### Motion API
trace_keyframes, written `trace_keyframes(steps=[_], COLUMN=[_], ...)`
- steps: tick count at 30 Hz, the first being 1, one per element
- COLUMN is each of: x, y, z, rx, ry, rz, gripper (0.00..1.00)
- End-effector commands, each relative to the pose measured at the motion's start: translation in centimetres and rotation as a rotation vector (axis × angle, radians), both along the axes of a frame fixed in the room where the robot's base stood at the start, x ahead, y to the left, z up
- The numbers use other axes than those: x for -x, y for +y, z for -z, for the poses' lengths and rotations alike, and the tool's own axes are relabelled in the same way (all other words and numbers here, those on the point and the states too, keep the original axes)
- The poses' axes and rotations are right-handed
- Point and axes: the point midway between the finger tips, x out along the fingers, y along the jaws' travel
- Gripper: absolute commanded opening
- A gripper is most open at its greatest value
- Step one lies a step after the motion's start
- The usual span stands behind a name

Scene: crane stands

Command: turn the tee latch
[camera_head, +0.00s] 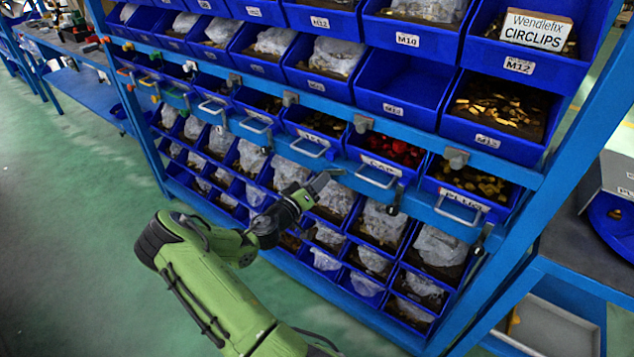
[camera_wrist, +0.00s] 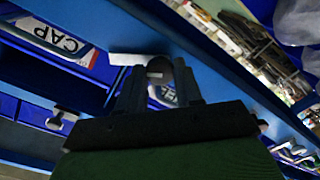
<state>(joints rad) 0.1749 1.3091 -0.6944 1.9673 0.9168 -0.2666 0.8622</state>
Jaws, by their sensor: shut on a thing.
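My gripper (camera_head: 325,180) is at the lower blue rail of the rack, just below a row of handled drawers. In the wrist view my gripper (camera_wrist: 158,85) has its two dark fingers closed around a small grey-brown rounded piece, the tee latch (camera_wrist: 158,66). The fingers hide much of the latch, and its turn angle cannot be told. In the head view it is mostly covered by my gripper. A similar grey latch (camera_wrist: 62,117) shows to the left in the wrist view, apart from my fingers.
Blue drawers with grey pull handles (camera_head: 378,176) stick out just above my gripper. Other grey latches (camera_head: 456,157) sit on the upper rail. Bins of bagged parts (camera_head: 380,222) lie below. The green floor (camera_head: 70,230) is clear at left.

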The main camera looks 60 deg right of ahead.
Motion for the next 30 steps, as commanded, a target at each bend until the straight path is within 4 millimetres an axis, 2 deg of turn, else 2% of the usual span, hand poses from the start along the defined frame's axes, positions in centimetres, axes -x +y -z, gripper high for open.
trace_keyframes(steps=[18,30], x=[-0.04,-0.1], y=[0.01,0.04], z=[-0.24,-0.14], rx=[-0.09,-0.134], ry=[0.572,0.842], rz=[-0.002,-0.004], gripper=[0.04,0.04])
